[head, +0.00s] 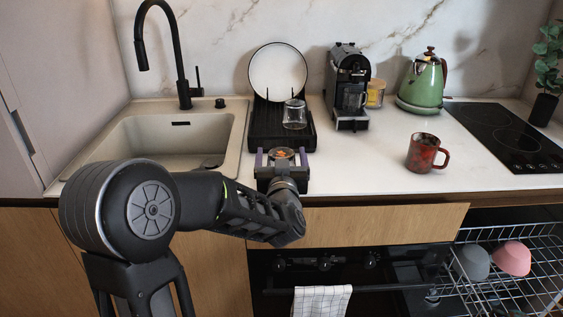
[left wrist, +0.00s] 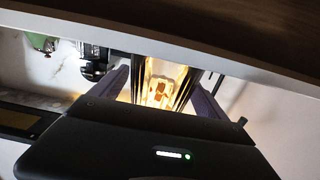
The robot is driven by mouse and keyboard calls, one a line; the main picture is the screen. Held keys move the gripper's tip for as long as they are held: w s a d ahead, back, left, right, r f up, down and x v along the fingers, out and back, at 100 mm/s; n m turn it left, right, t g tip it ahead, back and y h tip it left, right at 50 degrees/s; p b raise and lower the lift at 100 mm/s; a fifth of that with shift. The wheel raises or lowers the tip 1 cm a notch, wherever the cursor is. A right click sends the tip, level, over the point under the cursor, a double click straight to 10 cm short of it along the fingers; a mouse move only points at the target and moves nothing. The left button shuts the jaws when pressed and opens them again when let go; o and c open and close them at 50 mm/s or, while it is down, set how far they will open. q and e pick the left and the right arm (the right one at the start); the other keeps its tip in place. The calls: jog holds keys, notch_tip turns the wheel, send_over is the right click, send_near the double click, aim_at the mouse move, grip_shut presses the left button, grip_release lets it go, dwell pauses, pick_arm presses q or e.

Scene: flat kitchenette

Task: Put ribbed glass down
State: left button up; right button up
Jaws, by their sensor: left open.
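My left gripper (head: 281,152) is open over the counter, at the front edge of the black dish rack (head: 264,133). A small clear glass (head: 282,155) with orange marks stands between its two fingers, with a visible gap on each side. It looks like the ribbed glass, though its ribs are hard to make out. In the left wrist view the glass (left wrist: 160,88) shows brightly lit between the spread fingers, its lower part hidden by my gripper body. Another clear glass (head: 294,113) stands on the rack behind. My right gripper is not in view.
A white plate (head: 278,72) stands in the rack, with the sink (head: 160,140) to its left. A coffee machine (head: 349,85), yellow jar (head: 376,93), green kettle (head: 422,82) and red mug (head: 424,152) are to the right. The counter between rack and mug is clear. An open dishwasher rack (head: 500,275) is below.

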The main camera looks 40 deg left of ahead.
pick_arm(q)
jog(key=shift+w+a, duration=0.4)
jog(key=shift+w, duration=0.2)
jog(key=shift+c, duration=0.3)
grip_shut()
notch_tip(320, 180, up, 10)
jog(key=shift+r+p, duration=0.1)
jog(key=shift+p, duration=0.85)
dwell(0.9)
